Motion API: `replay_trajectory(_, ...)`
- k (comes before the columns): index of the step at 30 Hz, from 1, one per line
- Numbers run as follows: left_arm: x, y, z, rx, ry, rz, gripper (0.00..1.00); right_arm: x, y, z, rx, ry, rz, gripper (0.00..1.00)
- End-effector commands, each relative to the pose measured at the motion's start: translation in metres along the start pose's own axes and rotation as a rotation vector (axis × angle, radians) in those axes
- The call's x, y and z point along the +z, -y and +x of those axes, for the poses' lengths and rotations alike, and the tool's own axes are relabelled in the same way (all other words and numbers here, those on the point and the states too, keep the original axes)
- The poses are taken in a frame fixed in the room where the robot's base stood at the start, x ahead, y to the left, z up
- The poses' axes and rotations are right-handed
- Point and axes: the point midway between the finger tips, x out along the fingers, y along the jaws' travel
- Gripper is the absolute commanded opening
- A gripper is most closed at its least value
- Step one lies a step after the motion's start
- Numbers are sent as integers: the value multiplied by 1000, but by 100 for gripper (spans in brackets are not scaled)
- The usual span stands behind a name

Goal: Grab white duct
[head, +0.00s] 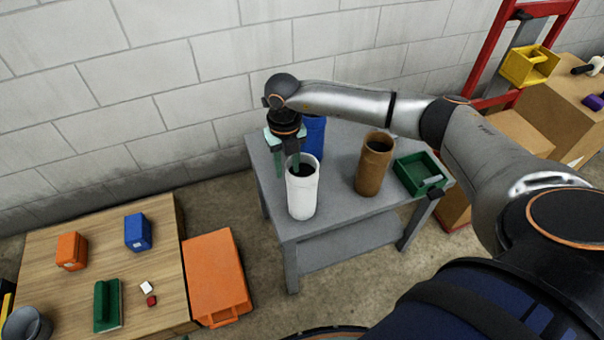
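The white duct (302,193) stands upright, open end up, at the front left of the grey table. My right gripper (287,166) points down at the duct's upper left rim. Its two greenish fingers are apart, with a gap between them. One finger is just left of the duct, and the other is close to the rim; I cannot tell whether it is behind the rim or inside the opening. I see no clear hold on the duct. My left gripper is not in view.
A blue duct (315,137) stands close behind the white one, partly hidden. A brown duct (374,165) and a green bin (420,175) are to the right on the grey table (335,205). An orange case (215,277) and a wooden surface (90,218) lie left.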

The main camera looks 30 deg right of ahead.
Motion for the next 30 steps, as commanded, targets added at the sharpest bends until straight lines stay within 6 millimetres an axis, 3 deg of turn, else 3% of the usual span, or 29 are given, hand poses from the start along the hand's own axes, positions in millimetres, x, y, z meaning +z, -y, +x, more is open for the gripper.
replay_trajectory(8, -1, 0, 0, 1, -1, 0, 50, 0, 0, 4, -1, 0, 0, 39)
replay_trajectory(18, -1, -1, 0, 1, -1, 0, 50, 0, 0, 4, 0, 0, -1, 0)
replay_trajectory(30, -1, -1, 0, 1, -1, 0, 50, 0, 0, 4, 0, 1, -1, 0)
